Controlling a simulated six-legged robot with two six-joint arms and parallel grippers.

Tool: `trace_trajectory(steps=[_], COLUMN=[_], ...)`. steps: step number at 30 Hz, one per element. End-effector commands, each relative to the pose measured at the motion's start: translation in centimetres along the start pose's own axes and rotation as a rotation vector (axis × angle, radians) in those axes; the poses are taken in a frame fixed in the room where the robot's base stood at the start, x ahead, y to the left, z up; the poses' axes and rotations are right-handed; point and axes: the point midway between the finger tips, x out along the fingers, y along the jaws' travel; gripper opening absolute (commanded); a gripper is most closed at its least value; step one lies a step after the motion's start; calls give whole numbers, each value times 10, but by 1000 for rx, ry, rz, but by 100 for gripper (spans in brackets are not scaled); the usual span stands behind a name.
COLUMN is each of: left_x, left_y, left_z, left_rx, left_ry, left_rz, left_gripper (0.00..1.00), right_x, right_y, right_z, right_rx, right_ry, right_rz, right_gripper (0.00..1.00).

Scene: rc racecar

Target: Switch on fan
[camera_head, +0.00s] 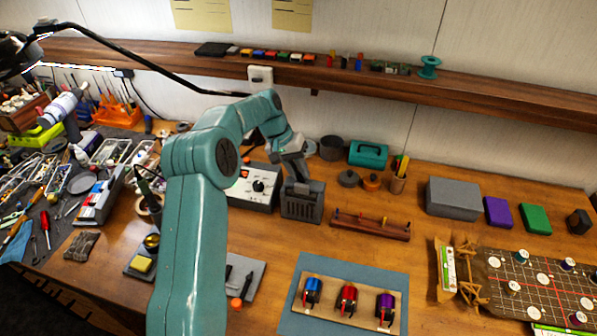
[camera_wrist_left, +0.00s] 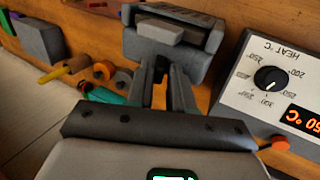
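The fan is probably the dark grey box with a slotted front (camera_head: 302,206), standing on the wooden bench beside the heat control box. It also shows in the left wrist view (camera_wrist_left: 205,50), with a lighter grey block (camera_wrist_left: 160,30) on it. My left gripper (camera_head: 298,182) points down at the top of this box. In the wrist view its two fingers (camera_wrist_left: 166,72) are apart, with bench visible between them, and their tips are close to the box. I cannot tell whether they touch it. No switch is clearly identifiable. My right gripper is not in view.
The white heat control box (camera_head: 254,187) with a black dial stands just left of the grey box. A wooden rack (camera_head: 370,226) is to the right. A blue mat (camera_head: 350,272) with colored motors lies in front. A shelf (camera_head: 400,83) runs behind.

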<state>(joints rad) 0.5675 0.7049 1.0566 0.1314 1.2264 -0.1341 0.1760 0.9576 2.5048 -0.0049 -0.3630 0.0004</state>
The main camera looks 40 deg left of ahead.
Motion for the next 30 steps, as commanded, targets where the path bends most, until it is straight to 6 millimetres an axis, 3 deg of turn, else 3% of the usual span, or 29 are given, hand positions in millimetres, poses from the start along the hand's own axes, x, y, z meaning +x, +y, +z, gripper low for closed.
trace_trajectory(steps=[5,7,8,20,30], left_x=[-1,-1,-1,-1,0], left_y=[0,0,0,4,16], left_z=[0,0,0,0,-1], left_rx=[0,0,0,2,6], left_ry=[0,0,0,2,3], left_rz=[0,0,0,-43,-277], left_gripper=[21,2,0,0,0], right_x=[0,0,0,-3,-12], right_y=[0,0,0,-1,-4], right_z=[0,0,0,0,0], right_rx=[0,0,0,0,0], right_ry=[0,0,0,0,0], right_rz=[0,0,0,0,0], right_gripper=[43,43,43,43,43])
